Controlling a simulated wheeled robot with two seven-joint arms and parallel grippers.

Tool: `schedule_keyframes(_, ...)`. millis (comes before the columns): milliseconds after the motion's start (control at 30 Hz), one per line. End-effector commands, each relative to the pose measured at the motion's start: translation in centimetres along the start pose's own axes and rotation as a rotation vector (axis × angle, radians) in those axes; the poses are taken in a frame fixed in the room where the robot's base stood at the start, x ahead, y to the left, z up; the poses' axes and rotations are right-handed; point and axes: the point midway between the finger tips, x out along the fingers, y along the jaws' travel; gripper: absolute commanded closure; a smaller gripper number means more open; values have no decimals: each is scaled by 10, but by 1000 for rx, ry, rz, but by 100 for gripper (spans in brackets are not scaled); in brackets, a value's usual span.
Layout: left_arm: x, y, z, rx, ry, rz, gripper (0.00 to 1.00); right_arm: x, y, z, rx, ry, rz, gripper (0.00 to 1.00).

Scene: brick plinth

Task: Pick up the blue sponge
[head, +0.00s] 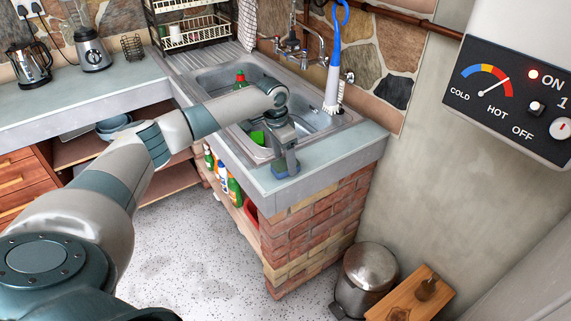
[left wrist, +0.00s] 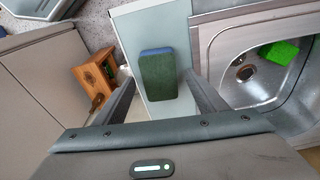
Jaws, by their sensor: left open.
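The blue sponge (left wrist: 157,75) lies on the light worktop near its front corner, beside the sink. In the left wrist view it shows a dark green face and a blue edge along its far end. In the head view only a bit of its blue side (head: 279,175) shows under my left gripper (head: 285,163). My left gripper is open, pointing down, and the sponge shows between its two fingers in the left wrist view (left wrist: 162,92). I cannot tell whether either finger touches it. My right gripper is not in view.
A steel sink (head: 318,122) holds a bright green object (head: 257,137). A white brush with a blue handle (head: 333,75) stands at its right rim. Bottles (head: 233,190) line the shelf below. A bin (head: 366,280) and wooden stool (head: 411,297) stand on the floor.

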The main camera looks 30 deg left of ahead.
Motion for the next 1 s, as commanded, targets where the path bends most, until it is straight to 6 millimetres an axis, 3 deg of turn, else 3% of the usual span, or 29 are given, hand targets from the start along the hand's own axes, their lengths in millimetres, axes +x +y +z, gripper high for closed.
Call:
schedule_keyframes(167, 7, 0, 0, 1, 0, 0, 35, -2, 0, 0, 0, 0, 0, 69)
schedule_keyframes(1000, 8, 0, 0, 1, 1, 1, 35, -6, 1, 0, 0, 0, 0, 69)
